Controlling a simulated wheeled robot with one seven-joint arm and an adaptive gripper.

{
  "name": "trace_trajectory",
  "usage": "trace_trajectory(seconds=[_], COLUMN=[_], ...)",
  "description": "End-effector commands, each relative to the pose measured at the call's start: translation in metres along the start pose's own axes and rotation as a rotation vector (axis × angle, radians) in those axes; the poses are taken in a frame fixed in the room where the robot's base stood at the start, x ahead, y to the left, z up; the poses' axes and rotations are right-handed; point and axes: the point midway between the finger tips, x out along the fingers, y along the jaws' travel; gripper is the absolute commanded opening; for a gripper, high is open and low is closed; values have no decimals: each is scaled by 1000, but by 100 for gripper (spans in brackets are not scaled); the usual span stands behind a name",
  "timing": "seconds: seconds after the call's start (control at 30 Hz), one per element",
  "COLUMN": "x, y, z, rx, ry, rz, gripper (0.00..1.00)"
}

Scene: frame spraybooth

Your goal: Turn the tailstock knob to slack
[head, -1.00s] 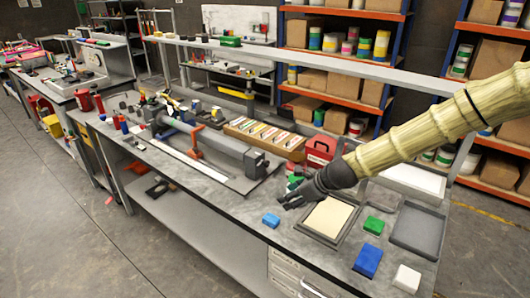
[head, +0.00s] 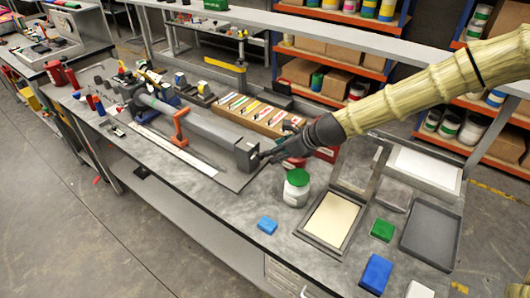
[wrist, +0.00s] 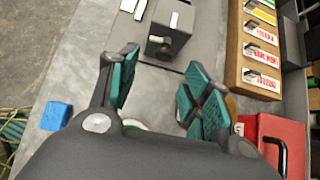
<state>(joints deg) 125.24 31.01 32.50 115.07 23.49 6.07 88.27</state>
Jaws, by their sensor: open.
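The tailstock (head: 246,152) is a dark grey block at the right end of a long grey tube fixture on the bench. In the wrist view the tailstock (wrist: 166,42) lies ahead of the fingers, with a small pale tab on its near face. I cannot tell the knob's setting.
A green-lidded jar (head: 297,187) stands just below my gripper. A wooden card box (head: 251,114) and a red box (head: 327,153) are close behind. A cream-filled tray (head: 330,219) is to the right.

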Motion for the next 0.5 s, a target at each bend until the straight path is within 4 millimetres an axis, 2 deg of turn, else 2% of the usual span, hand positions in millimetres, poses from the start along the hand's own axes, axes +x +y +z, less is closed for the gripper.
trace_trajectory(seconds=[0.3, 0.5], x=[59, 77], y=[-23, -23], z=[-4, -4], rx=[19, 19], ry=[22, 20], rz=[18, 15], gripper=[49, 49])
